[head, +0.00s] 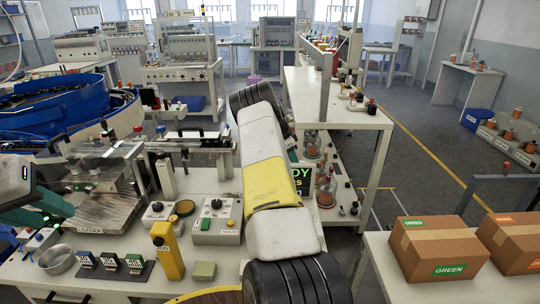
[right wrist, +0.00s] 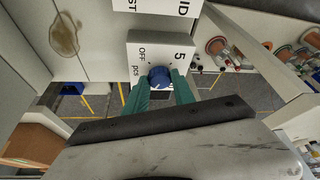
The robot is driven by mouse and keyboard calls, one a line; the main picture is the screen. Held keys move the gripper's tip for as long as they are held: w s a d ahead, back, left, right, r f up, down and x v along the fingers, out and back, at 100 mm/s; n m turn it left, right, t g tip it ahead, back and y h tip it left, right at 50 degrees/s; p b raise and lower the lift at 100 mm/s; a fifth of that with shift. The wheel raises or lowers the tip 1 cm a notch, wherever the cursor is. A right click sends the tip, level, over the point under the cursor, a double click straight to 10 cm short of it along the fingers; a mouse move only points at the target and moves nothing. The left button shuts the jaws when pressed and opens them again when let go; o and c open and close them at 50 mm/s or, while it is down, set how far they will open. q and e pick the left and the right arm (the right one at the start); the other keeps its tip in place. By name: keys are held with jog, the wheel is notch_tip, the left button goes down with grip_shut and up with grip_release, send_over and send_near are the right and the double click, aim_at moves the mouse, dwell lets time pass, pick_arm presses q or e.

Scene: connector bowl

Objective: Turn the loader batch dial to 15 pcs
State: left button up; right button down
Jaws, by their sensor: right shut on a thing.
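In the right wrist view the batch dial is a round blue knob (right wrist: 159,77) on a pale box (right wrist: 150,42) marked "OFF", "5" and "pcs". The teal fingers of my right gripper (right wrist: 160,84) stand on both sides of the knob and are shut on it. The knob's pointer is not clear, so I cannot tell its setting. In the head view my right arm fills the middle and hides its gripper; I cannot make out this dial there. My left gripper (head: 52,207) is at the left edge, above the bench; its finger gap is not clear.
A blue bowl feeder (head: 60,118) stands behind. Cardboard boxes (head: 437,248) sit on the right table.

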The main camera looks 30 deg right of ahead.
jog(key=shift+w+f+m+g+y, duration=0.1)
jog(key=shift+m+g+y, duration=0.2)
jog(key=shift+m, duration=0.6)
jog(key=shift+w+m+g+y, duration=0.1)
jog(key=shift+m+g, duration=0.3)
jog(key=shift+m, duration=0.5)
jog(key=c, duration=1.1)
grip_release()
jog(key=shift+o, duration=0.2)
jog(key=v, duration=0.7)
jog(key=shift+r, duration=0.35)
jog(key=shift+a, duration=0.1)
